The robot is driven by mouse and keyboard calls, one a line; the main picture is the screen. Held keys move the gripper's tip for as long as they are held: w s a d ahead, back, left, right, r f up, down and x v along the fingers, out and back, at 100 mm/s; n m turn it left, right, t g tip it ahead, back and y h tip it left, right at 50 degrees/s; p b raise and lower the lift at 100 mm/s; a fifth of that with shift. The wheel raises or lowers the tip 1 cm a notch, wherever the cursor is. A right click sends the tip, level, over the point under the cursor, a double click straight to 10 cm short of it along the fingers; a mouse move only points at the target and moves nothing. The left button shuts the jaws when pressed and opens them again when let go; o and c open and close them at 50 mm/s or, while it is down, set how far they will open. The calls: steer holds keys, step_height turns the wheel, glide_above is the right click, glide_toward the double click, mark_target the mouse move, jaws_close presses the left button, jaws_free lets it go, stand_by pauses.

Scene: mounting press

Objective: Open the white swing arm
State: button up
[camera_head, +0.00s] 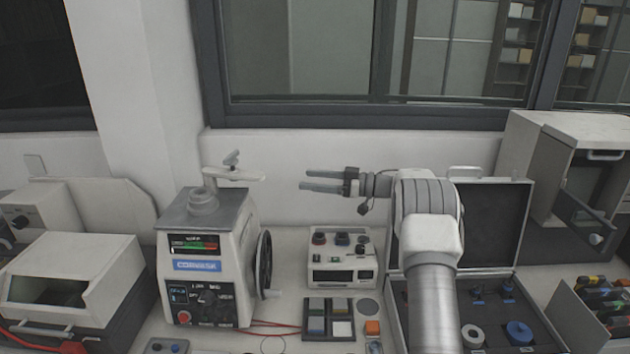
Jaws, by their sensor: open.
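The mounting press (195,245) stands left of centre, with a dark control panel and a blue label on its front. Its white swing arm (238,174) is at the top, on a post behind the round grey mould opening (203,200), and points to the right with a small knob on it. The opening appears uncovered. My gripper (322,181) is open and empty. It is to the right of the swing arm at about the same picture height, fingers pointing left toward it, with a gap between them.
A handwheel (263,264) is on the press's right side. A small white instrument (342,262) and a tray of coloured blocks (329,336) are below my gripper. An open case (493,205) stands behind my arm. A white-lidded machine (68,280) is at left.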

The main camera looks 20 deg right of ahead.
steer(key=shift+r, duration=0.1)
steer(key=c, duration=0.5)
steer(key=shift+r+n+t+b, duration=0.3)
steer(key=shift+t+b, duration=0.1)
steer(key=shift+t, duration=0.1)
steer(key=shift+c, duration=0.9)
steer(key=n+t, duration=0.1)
steer(key=r+t+b, duration=0.1)
steer(key=a+r+n+b, duration=0.1)
steer(key=shift+s+n+t+h, duration=0.3)
steer(key=shift+s+t+h, duration=0.1)
jaws_close()
steer(key=s+a+f+n+t+h+b, duration=0.3)
steer(key=s+a+n+h+b, duration=0.2)
steer(key=s+a+n, duration=0.4)
steer(key=p, duration=0.3)
glide_toward(251, 178)
steer(key=a, duration=0.4)
steer(key=shift+w+d+p, duration=0.2)
steer(key=shift+w+p, duration=0.1)
steer(key=shift+w, duration=0.8)
steer(key=shift+w+d+p, duration=0.2)
steer(key=shift+w+p, duration=0.1)
steer(key=shift+w, duration=0.8)
